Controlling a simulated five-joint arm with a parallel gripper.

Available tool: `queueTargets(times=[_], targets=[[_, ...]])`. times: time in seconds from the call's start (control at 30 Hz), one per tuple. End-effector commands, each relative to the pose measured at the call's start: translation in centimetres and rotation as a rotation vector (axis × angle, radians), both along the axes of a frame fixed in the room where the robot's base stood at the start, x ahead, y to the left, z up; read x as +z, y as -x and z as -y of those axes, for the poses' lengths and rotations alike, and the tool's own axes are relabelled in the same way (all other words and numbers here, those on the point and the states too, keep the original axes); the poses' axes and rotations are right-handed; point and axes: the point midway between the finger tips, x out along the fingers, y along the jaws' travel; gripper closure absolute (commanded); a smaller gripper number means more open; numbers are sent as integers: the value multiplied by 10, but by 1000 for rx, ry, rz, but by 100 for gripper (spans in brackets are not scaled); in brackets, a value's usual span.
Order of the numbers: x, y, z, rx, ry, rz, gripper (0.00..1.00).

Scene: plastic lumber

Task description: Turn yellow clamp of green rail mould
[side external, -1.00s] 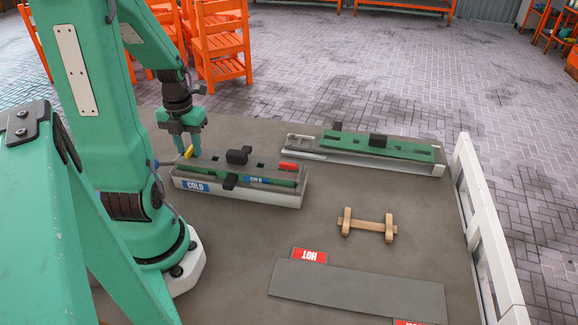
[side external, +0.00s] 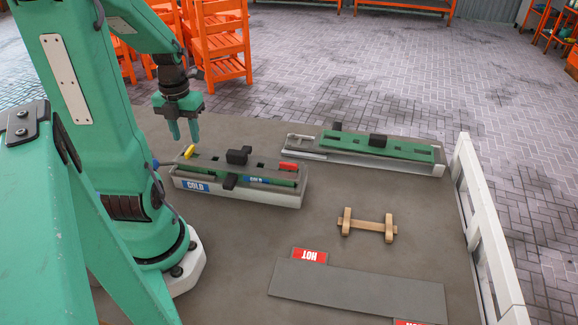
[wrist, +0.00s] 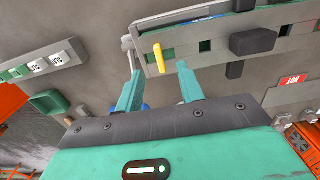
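The rail mould with green strips (side external: 211,172) sits in a long pale holder labelled COLD, near the arm's base. The yellow clamp (side external: 189,151) is at the mould's left end, and a red clamp (side external: 289,166) is at its right end. In the wrist view the yellow clamp (wrist: 159,58) stands upright in the picture, crossing the mould's edge. My gripper (side external: 184,139) is above and slightly left of the yellow clamp, not touching it. Its two green fingers are apart and empty; in the wrist view my gripper (wrist: 158,72) has the clamp's end between the fingertips.
A second mould with a green top (side external: 405,151) lies farther back on the table. A wooden piece (side external: 367,227) and a grey plate (side external: 355,291) with red HOT labels lie in front. A white rail (side external: 478,220) edges the table's right. Bare table separates these things.

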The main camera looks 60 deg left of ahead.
Motion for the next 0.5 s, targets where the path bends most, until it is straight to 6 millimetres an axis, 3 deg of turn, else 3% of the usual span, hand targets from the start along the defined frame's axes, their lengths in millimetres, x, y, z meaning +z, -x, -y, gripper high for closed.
queueTargets(times=[0.5], targets=[[30,0,0,0,0,0,62]])
